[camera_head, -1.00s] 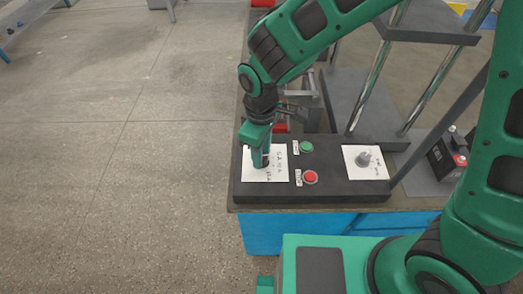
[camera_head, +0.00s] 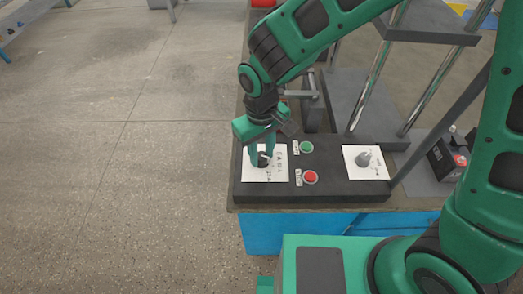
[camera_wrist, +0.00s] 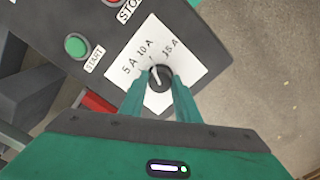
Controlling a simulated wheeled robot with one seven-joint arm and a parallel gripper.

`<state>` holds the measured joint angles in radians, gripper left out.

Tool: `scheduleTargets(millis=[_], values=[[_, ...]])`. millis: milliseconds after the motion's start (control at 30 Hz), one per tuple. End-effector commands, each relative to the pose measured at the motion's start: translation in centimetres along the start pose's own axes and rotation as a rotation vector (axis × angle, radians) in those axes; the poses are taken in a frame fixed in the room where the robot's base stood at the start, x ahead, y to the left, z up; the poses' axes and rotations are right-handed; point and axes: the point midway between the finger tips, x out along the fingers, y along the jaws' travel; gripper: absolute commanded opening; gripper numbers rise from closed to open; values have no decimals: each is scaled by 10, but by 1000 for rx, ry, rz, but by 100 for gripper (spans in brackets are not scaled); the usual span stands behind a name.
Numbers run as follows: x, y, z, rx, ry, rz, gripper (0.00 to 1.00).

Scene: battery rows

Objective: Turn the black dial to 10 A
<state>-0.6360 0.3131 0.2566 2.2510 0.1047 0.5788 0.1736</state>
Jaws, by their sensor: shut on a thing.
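The black dial (camera_wrist: 160,78) sits on a white card (camera_wrist: 182,60) marked 5 A, 10 A and 15 A. In the wrist view its white pointer line points up and slightly left, roughly toward the 10 A mark. My gripper (camera_wrist: 158,92) is shut on the dial, one finger on each side. In the head view my gripper (camera_head: 262,158) reaches down from above onto the dial (camera_head: 264,160) on the left card (camera_head: 258,175); the fingers partly cover the dial there.
The dark panel (camera_head: 330,190) also carries a green START button (camera_head: 306,147), a red STOP button (camera_head: 310,177) and a grey dial (camera_head: 364,159) on a second white card. A black box (camera_head: 446,160) stands at right. Metal posts rise behind the panel.

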Motion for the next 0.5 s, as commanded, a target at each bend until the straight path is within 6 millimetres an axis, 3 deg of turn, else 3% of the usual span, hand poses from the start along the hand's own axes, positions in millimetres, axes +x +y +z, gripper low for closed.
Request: scheduleTargets(millis=[300, 333, 400, 500], values=[[-2, 2, -5, 7, 13, 2, 7], [-2, 2, -5, 7, 13, 2, 31], [-2, 2, -5, 7, 12, 1, 48], [-2, 1, -4, 5, 9, 1, 48]])
